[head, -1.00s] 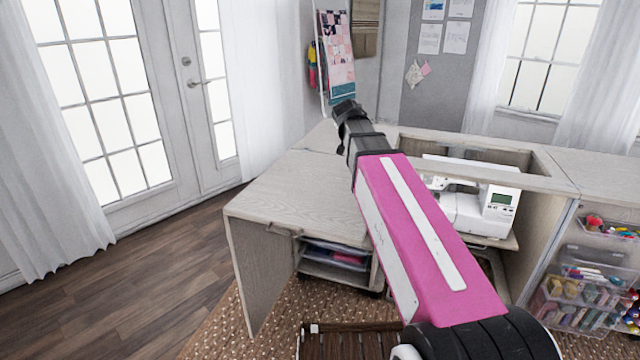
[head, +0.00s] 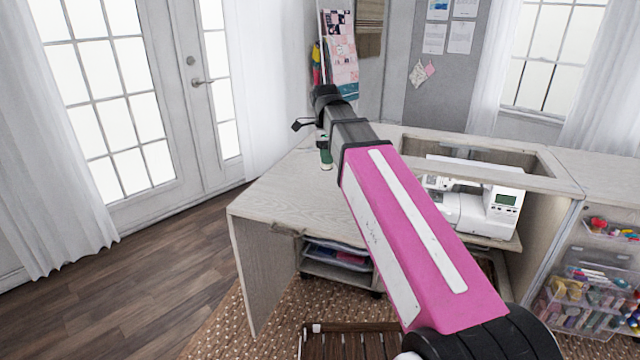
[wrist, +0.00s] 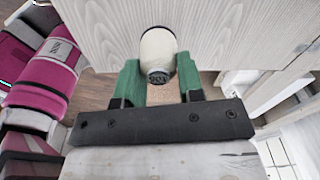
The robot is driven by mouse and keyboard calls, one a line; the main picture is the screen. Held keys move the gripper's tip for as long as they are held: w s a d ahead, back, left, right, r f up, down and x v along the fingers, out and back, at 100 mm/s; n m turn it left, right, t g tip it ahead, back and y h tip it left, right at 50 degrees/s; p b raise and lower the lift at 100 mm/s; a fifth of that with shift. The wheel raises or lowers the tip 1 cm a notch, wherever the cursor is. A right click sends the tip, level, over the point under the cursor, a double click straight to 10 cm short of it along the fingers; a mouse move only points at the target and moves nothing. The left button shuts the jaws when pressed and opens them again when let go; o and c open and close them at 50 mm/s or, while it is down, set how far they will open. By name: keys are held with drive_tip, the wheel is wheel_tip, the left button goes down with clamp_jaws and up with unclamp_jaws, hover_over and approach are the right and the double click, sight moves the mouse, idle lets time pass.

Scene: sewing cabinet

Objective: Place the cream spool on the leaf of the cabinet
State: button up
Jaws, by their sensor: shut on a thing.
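The cream spool (wrist: 158,48) shows in the wrist view between the two green fingers of my gripper (wrist: 159,75), which is shut on it. The leaf of the cabinet (wrist: 225,28) is the pale wood-grain surface behind the spool there. In the head view the leaf (head: 285,200) spreads out to the left of the sewing machine. My gripper (head: 325,154) hangs over the far part of the leaf, partly hidden by my arm. I cannot tell whether the spool touches the leaf.
A white sewing machine (head: 470,207) sits in the cabinet opening on the right. Clear drawers of sewing supplies (head: 585,290) stand at far right. The near left part of the leaf is bare. A brown slatted item (head: 350,343) lies at the bottom.

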drive_tip(key=shift+s+a+m+y, duration=0.2)
drive_tip(key=shift+s+m+y, duration=0.05)
drive_tip(key=shift+s+m, duration=0.2)
drive_tip(key=shift+s+a+m+y, duration=0.25)
drive_tip(key=shift+s+m, duration=0.1)
drive_tip(key=shift+s, duration=0.1)
hover_over(322, 182)
wheel_tip(322, 182, down, 7)
drive_tip(key=shift+s+r, duration=0.1)
drive_tip(key=shift+r, duration=0.1)
drive_tip(key=shift+s+f, duration=0.1)
drive_tip(key=shift+f, duration=1.95)
drive_tip(key=o, duration=0.9)
wheel_tip(322, 182, up, 12)
drive_tip(key=shift+d, duration=0.1)
